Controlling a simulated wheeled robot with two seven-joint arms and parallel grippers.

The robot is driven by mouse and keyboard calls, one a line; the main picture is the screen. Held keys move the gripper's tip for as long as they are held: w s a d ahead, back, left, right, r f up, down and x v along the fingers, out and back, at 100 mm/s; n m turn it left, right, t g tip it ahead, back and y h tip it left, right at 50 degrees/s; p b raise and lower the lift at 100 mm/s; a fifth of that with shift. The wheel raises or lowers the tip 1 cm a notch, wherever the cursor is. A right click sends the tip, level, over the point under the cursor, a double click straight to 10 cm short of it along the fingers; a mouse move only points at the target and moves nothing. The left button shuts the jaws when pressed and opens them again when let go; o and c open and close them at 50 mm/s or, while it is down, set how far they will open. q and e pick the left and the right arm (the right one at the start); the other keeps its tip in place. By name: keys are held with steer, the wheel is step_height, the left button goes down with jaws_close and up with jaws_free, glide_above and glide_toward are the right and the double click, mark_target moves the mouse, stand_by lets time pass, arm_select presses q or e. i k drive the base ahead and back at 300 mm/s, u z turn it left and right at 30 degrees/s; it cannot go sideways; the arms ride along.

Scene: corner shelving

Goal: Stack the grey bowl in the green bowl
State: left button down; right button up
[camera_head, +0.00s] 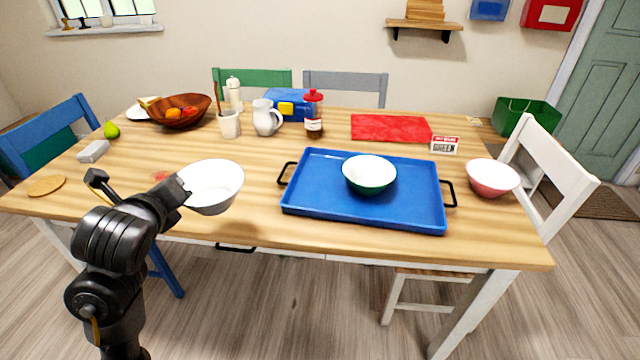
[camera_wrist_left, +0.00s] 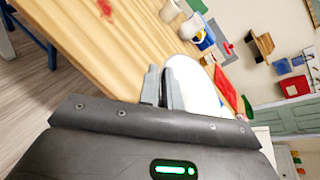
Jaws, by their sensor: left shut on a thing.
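The grey bowl (camera_head: 212,191) looks white inside with a grey outer side, and it is held above the table's front left part. My left gripper (camera_head: 180,188) is shut on its left rim; in the left wrist view the fingers (camera_wrist_left: 162,88) pinch the rim of the bowl (camera_wrist_left: 188,85). The green bowl (camera_head: 370,178), white inside, stands upright and empty on the blue tray (camera_head: 310,205), to the right of the held bowl. My right gripper is in neither view.
A pink bowl (camera_head: 492,178) stands right of the tray. A small clock-like box (camera_head: 445,145) and a red mat (camera_head: 390,128) lie behind it. A white jug (camera_head: 265,118), a red-capped bottle (camera_head: 313,115) and a wooden fruit bowl (camera_head: 172,112) stand at the back.

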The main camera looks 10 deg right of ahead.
mark_target(368, 179)
steer(key=u, duration=1.8)
steer(key=k, duration=1.45)
steer(key=z, duration=1.9)
steer(key=i, duration=1)
steer(key=z, duration=0.1)
